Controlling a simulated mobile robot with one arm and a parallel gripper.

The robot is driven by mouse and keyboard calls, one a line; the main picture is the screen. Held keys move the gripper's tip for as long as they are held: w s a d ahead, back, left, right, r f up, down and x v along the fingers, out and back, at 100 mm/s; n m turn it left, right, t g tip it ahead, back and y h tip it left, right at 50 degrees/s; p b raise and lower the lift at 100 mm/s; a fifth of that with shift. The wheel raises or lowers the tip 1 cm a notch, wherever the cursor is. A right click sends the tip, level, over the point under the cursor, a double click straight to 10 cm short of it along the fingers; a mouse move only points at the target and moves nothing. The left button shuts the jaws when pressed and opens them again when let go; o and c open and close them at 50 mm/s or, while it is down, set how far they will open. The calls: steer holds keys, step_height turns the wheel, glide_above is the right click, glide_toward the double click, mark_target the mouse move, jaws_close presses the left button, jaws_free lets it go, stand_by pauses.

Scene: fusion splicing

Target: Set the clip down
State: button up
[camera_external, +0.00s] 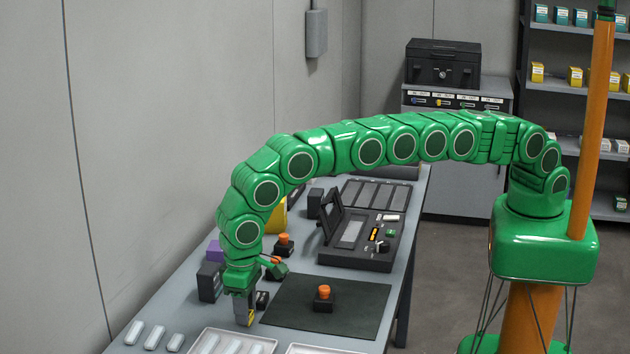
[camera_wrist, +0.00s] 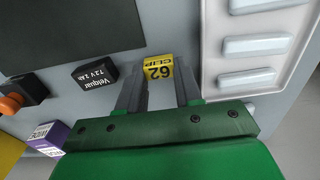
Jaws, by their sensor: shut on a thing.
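The clip (camera_wrist: 158,71) is a small yellow block marked "62 CLIP" in the wrist view. It sits between the two grey fingers of my gripper (camera_wrist: 158,90), which is shut on it. In the external view my gripper (camera_external: 243,308) points down low over the grey table, left of the dark mat. A bit of the yellow clip (camera_external: 250,317) shows at the fingertips. I cannot tell whether the clip touches the table.
A black battery (camera_wrist: 95,74) lies beside my gripper. A white tray (camera_wrist: 222,92) with pale bars is on the other side. The dark mat (camera_external: 285,302) holds an orange-topped object (camera_external: 323,293). An open black case (camera_external: 350,262) stands farther back.

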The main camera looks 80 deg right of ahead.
steer(key=shift+f, duration=0.25)
steer(key=shift+f, duration=0.1)
steer(key=o, duration=1.1)
step_height(320, 180, up, 12)
steer(key=shift+r, duration=0.1)
